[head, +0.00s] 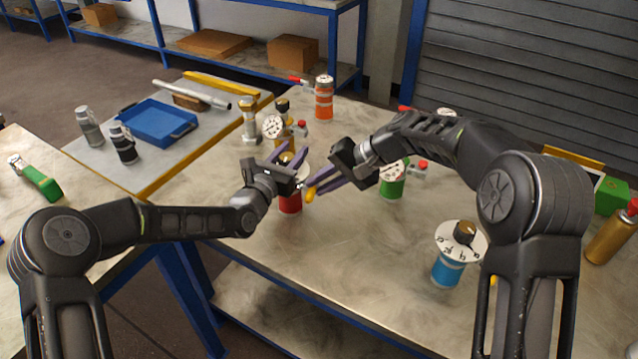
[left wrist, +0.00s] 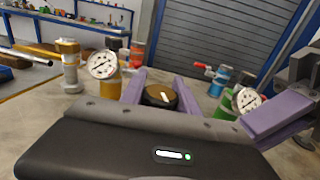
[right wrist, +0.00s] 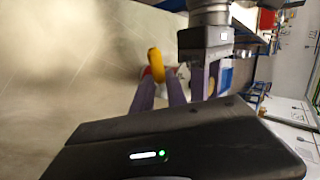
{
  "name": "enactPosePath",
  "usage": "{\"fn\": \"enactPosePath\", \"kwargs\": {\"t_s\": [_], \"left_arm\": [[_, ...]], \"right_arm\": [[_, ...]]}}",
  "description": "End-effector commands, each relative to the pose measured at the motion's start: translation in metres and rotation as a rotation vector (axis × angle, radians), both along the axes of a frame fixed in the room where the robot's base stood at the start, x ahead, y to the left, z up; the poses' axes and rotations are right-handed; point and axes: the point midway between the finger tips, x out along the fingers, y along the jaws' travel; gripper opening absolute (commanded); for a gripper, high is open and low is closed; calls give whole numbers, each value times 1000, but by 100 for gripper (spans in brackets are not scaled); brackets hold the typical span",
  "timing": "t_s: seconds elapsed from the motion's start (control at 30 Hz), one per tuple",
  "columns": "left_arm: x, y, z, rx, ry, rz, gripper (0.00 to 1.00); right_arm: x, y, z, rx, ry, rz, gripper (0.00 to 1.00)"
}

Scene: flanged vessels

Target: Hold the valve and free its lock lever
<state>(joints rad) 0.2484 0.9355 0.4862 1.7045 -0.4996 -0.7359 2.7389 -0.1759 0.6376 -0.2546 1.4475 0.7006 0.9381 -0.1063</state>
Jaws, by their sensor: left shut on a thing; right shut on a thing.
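The valve is a red vessel (head: 290,204) standing on the table, with a dark knob on top (head: 287,158). My left gripper (head: 286,155) is shut on this knob. The left wrist view shows the knob (left wrist: 160,96), with a pale mark, between the purple fingers. A yellow lock lever (head: 310,195) sticks out at the vessel's right side. My right gripper (head: 308,187) is shut on the lever. The right wrist view shows the lever (right wrist: 156,66) at its fingertips. The grippers and fingers hide part of the vessel's top.
A green gauge vessel (head: 392,187) stands to the right, and a blue dial vessel (head: 448,268) nearer the front right. A brass gauge vessel (head: 283,112) and an orange vessel (head: 324,100) stand behind. A blue tray (head: 157,122) lies on the left table. The table front is clear.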

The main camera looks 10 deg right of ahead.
Motion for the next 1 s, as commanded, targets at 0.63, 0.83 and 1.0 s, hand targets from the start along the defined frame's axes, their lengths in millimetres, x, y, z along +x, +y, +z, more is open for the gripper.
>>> {"fn": "enactPosePath", "kwargs": {"t_s": [0.63,0.83,1.0], "left_arm": [[-1,-1,0,0,0,-3,0],[-1,-2,0,0,0,-3,0],[-1,-2,0,-1,0,-3,0]], "right_arm": [[6,-10,0,3,-1,392,0],[6,-11,0,3,0,410,0],[5,-12,0,2,1,410,0]]}}
